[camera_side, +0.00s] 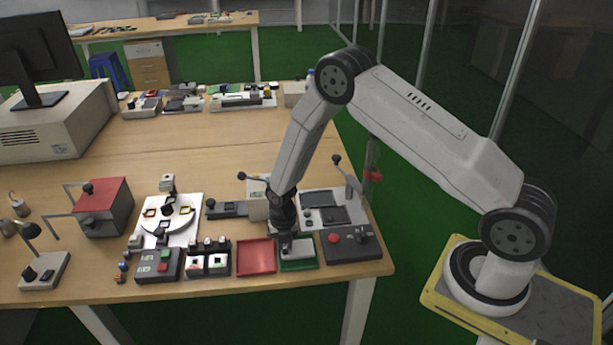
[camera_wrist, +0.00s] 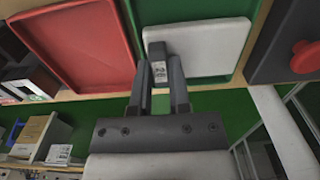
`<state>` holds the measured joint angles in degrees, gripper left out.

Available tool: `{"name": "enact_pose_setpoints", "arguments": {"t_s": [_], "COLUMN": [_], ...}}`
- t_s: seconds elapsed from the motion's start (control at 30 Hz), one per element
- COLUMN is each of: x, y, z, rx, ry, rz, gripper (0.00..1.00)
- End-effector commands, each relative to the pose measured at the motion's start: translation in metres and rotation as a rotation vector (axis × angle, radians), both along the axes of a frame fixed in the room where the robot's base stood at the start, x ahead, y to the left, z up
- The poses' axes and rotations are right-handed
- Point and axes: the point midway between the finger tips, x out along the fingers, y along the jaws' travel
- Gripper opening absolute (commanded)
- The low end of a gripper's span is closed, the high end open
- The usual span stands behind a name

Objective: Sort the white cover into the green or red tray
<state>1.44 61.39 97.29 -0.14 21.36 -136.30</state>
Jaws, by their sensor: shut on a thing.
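The white cover (camera_wrist: 212,48) is a flat pale plate with rounded corners, seen over the green tray (camera_wrist: 252,12) in the wrist view. In the side view the white cover (camera_side: 302,246) shows at the green tray (camera_side: 299,266), partly hidden by my gripper (camera_side: 285,243). In the wrist view my gripper (camera_wrist: 159,72) is shut at the cover's left edge, with a small dark grey piece between the fingers. I cannot tell whether the cover touches the tray floor. The red tray (camera_side: 256,258) is empty, just left of the green tray; it also shows in the wrist view (camera_wrist: 82,42).
A dark control box with a red button (camera_side: 334,238) stands right of the green tray. Left of the red tray is a dark holder with small parts (camera_side: 208,262). The table's front edge runs close below the trays.

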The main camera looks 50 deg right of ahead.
Motion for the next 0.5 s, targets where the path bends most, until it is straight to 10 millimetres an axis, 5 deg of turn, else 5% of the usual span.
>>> {"name": "enact_pose_setpoints", "arguments": {"t_s": [0.5], "x": [0.0000], "y": [0.0000], "z": [-0.0055], "rx": [0.000], "ry": [0.000], "rz": [0.000], "gripper": [0.00]}}
